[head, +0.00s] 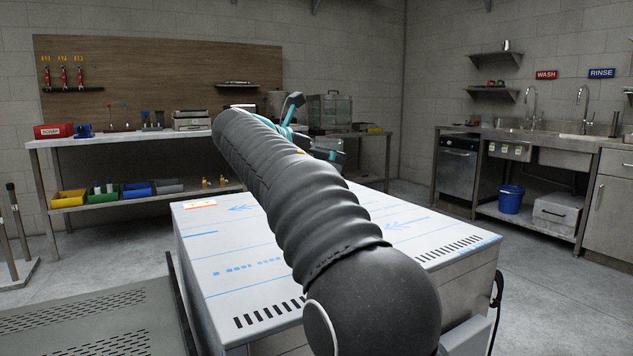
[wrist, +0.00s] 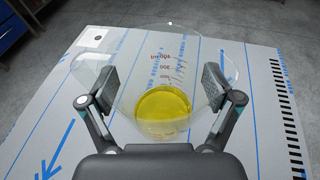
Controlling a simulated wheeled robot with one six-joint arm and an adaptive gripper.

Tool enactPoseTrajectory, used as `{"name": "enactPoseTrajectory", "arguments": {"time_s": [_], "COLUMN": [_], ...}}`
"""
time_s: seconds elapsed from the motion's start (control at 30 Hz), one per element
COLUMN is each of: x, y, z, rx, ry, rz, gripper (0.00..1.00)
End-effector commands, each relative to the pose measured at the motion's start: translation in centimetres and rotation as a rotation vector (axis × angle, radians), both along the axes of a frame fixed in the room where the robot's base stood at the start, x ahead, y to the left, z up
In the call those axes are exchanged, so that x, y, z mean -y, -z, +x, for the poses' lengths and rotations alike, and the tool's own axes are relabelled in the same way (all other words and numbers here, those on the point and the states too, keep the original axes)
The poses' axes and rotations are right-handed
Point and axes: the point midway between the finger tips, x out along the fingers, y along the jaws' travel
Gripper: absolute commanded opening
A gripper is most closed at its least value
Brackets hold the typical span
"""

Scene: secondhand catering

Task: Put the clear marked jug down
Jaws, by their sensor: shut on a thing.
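The clear marked jug (wrist: 150,60) is in the middle of the wrist view. It has red graduation marks and yellow liquid in the bottom. My gripper (wrist: 156,86) is shut on it, with one dark finger pad against each side. The jug is over a pale top with blue arrows and stripes (wrist: 40,115); I cannot tell whether its base touches that top. In the head view my arm hides the jug, and only teal and grey parts of my gripper (head: 291,112) show past the arm.
The pale top (head: 225,250) is a cabinet with dark slots along its edges; much of it is bare. A long bench (head: 120,140) with tools and bins stands behind left. A glass-sided box (head: 330,108) stands behind. Sinks (head: 570,142) are at the right.

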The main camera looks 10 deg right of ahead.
Motion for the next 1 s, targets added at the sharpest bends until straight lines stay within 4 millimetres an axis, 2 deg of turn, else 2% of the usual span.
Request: {"name": "enactPoseTrajectory", "arguments": {"time_s": [0.1, 0.2, 0.37, 0.67, 1.0], "x": [-1.0, -1.4, -1.6, -1.6, -1.6], "y": [1.0, 1.4, 2.0, 5.5, 5.7], "z": [1.4, 2.1, 2.3, 2.3, 2.3], "rx": [0.001, 0.002, 0.002, 0.001, 0.002], "ry": [0.000, 0.000, -0.001, -0.001, -0.001], "rz": [0.000, 0.000, 0.000, 0.001, 0.000], "gripper": [0.39, 0.39, 0.39, 0.39, 0.39]}}
